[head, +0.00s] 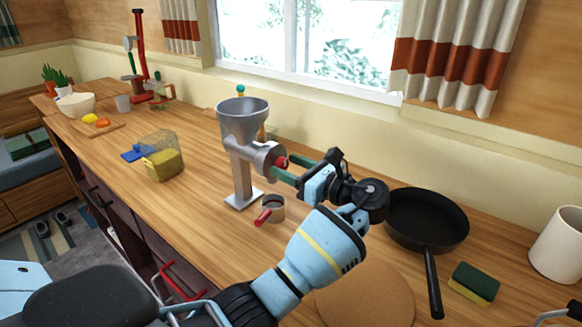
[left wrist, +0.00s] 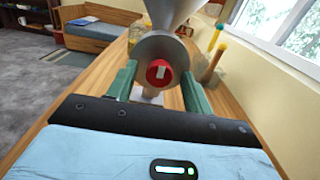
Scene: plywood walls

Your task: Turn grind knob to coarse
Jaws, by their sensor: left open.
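A grey metal grinder (head: 240,130) with a funnel top stands upright on the wooden counter. Its red grind knob (head: 282,161) sits on the end of the round grinder head, facing my left gripper (head: 286,169). In the left wrist view the knob (left wrist: 158,73) is round and red, with a pale upright mark on its face. My left gripper is open, with one green finger on each side of the knob. Gaps show between the fingers and the knob in the left wrist view, though I cannot tell how deep the fingertips reach. My right gripper is not seen.
A small metal cup with a red handle (head: 272,207) stands below the grinder head. A black pan (head: 426,215), a sponge (head: 474,283), a white mug (head: 560,245) and a round board (head: 365,294) lie right.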

